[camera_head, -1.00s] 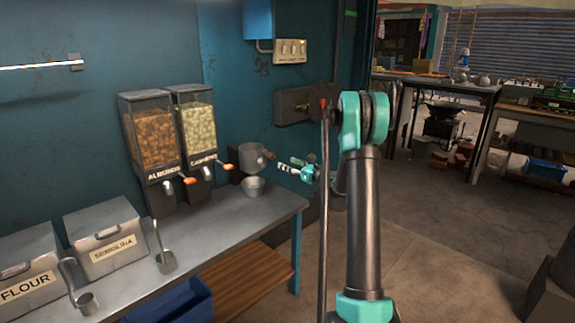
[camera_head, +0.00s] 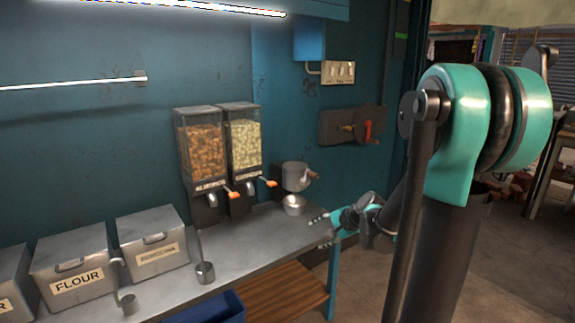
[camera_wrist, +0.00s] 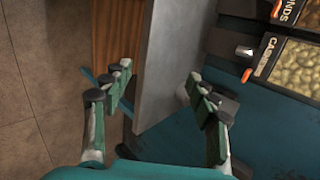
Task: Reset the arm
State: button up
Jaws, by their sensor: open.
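My gripper (camera_head: 320,232) shows in the head view at the right end of the blue-edged metal bench (camera_head: 262,240), just right of a small metal bowl (camera_head: 294,205). It also shows in the wrist view (camera_wrist: 159,76), with its two fingers spread wide and nothing between them. The bench's grey top and wooden lower shelf pass behind the fingers in that view. My arm fills the right side of the head view, bent at a teal joint.
Almond (camera_head: 203,150) and cashew (camera_head: 244,145) dispensers stand on the bench. A flour bin (camera_head: 73,268), another bin (camera_head: 153,240) and scoops (camera_head: 204,272) are at the left. Floor is clear right of the bench.

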jog(key=s+d+f+n+g+h, duration=0.1)
jog(key=s+d+f+n+h, duration=0.1)
jog(key=s, duration=0.5)
jog(key=s+d+f+n+g+h, duration=0.1)
jog(key=s+d+f+n+h, duration=0.1)
jog(key=s+n, duration=0.3)
jog(key=s+d+f+n+h, duration=0.2)
jog(key=s+d+f+n, duration=0.1)
jog(key=s, duration=0.7)
jog(key=shift+d+f+n+g, duration=0.4)
jog(key=shift+d+n, duration=0.1)
